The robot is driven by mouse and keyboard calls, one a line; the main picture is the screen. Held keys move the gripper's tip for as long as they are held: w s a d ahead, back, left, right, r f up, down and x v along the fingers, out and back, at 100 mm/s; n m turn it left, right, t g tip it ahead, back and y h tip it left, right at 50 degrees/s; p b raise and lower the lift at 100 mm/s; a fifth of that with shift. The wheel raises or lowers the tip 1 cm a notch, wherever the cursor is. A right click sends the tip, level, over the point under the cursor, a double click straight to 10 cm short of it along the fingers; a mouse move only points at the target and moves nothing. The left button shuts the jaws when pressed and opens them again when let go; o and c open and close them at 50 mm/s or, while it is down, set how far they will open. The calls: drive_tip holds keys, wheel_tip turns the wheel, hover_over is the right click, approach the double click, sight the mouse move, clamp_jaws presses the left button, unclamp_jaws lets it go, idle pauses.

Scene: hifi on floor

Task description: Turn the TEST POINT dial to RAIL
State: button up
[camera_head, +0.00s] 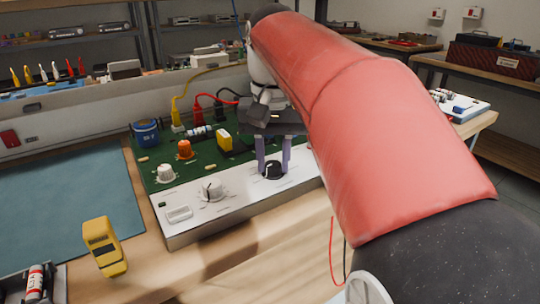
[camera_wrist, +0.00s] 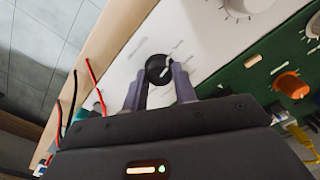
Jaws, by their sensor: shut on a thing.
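A black dial (camera_head: 273,170) with a light pointer mark sits on the white front panel (camera_head: 240,204) of a green-topped test unit. In the wrist view the black dial (camera_wrist: 158,69) lies between the fingertips. My gripper (camera_head: 273,165) comes down from above and its two purple-grey fingers are shut on the dial's sides; it also shows in the wrist view (camera_wrist: 166,75). The labels around the dial are too small and blurred to read. A larger white dial (camera_head: 213,190) is on the same panel to the left.
My red-sleeved arm covers the right.

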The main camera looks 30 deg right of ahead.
sight(273, 164)
idle(0.4)
drive_tip(key=o, duration=1)
drive_tip(key=shift+c, duration=0.2)
wheel_tip(273, 164, up, 8)
drive_tip(key=shift+f, duration=0.1)
